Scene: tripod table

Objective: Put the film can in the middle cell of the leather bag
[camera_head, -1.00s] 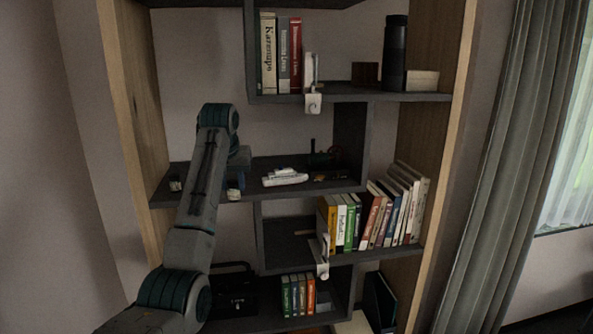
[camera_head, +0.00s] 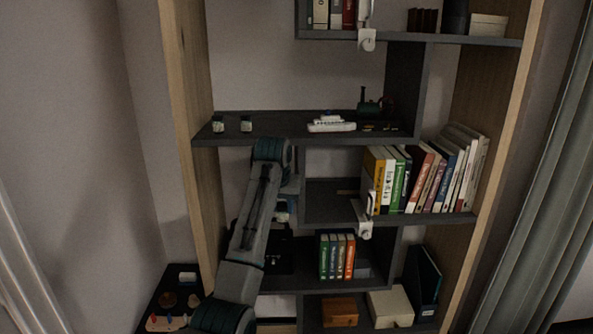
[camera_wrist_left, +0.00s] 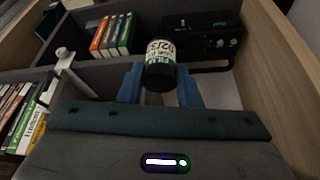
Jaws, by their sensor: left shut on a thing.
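My left gripper (camera_head: 287,211) is in front of the shelf's lower left part, below the shelf board with the boat. In the left wrist view, its blue fingers (camera_wrist_left: 160,88) are shut on the film can (camera_wrist_left: 160,62), which has a dark body and a white and green label. In the head view the arm mostly hides the can. I cannot pick out the leather bag or its cells with certainty in either view. My right gripper is not in view.
Two small jars (camera_head: 232,125) and a white toy boat (camera_head: 331,123) stand on the shelf board above. A black box with knobs (camera_wrist_left: 207,38) and several books (camera_head: 337,257) are in the lower compartments. A dark surface (camera_head: 152,306) with small items is at lower left.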

